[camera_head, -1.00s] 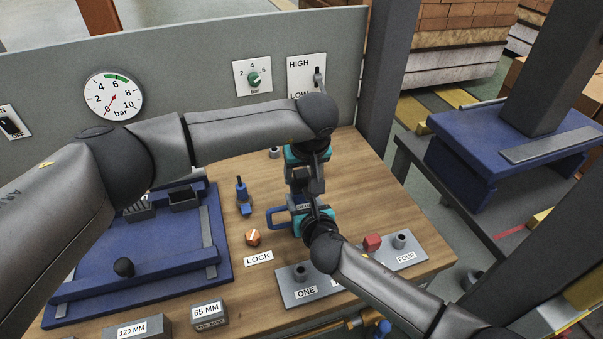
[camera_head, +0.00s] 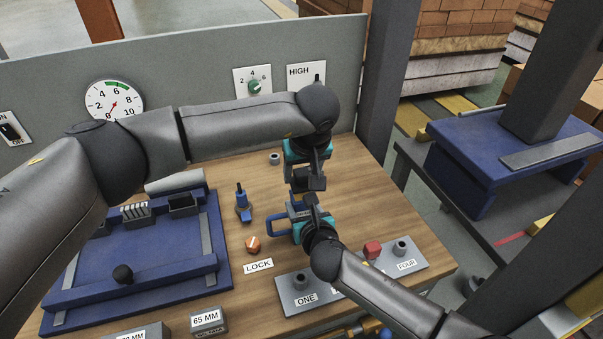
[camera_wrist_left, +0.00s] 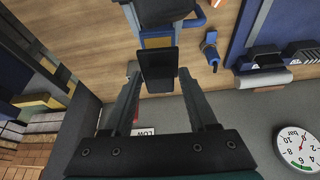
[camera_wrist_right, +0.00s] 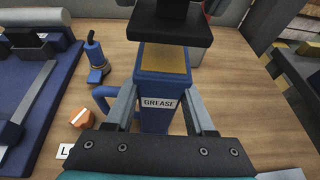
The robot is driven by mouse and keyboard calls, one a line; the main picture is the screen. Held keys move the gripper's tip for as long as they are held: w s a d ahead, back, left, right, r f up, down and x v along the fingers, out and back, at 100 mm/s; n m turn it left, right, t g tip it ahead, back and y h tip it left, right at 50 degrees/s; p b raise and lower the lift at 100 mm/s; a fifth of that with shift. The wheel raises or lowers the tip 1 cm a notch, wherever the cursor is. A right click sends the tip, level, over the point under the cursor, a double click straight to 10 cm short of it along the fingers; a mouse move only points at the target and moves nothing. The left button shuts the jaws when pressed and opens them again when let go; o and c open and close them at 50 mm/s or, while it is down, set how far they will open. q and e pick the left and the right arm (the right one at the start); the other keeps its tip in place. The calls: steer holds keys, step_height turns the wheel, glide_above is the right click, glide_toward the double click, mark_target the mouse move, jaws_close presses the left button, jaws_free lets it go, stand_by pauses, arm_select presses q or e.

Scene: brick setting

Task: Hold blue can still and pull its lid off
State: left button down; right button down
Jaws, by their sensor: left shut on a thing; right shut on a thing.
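The blue can (camera_wrist_right: 160,90) with a GREASE label and a side handle stands on the wooden bench; in the head view its blue handle (camera_head: 278,225) shows beside my grippers. My right gripper (camera_wrist_right: 160,112) is shut on the can's body. The dark lid (camera_wrist_left: 158,68) is between the fingers of my left gripper (camera_wrist_left: 162,92), which is shut on it. In the right wrist view the lid (camera_wrist_right: 170,25) is above the can, apart from it, and the yellowish inside of the can's top shows. In the head view my left gripper (camera_head: 309,172) is directly above my right gripper (camera_head: 312,208).
A blue tool with a black tip (camera_head: 242,203) and an orange knob (camera_head: 252,244) are left of the can. A grey plate with pegs (camera_head: 345,278) and a red block (camera_head: 372,249) is in front. A blue fixture (camera_head: 150,265) fills the bench's left.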

mark_target(300, 168)
arm_select(q)
step_height(300, 168, up, 4)
steer(key=shift+f, duration=0.2)
arm_select(e)
steer(key=shift+c, duration=0.9)
jaws_free()
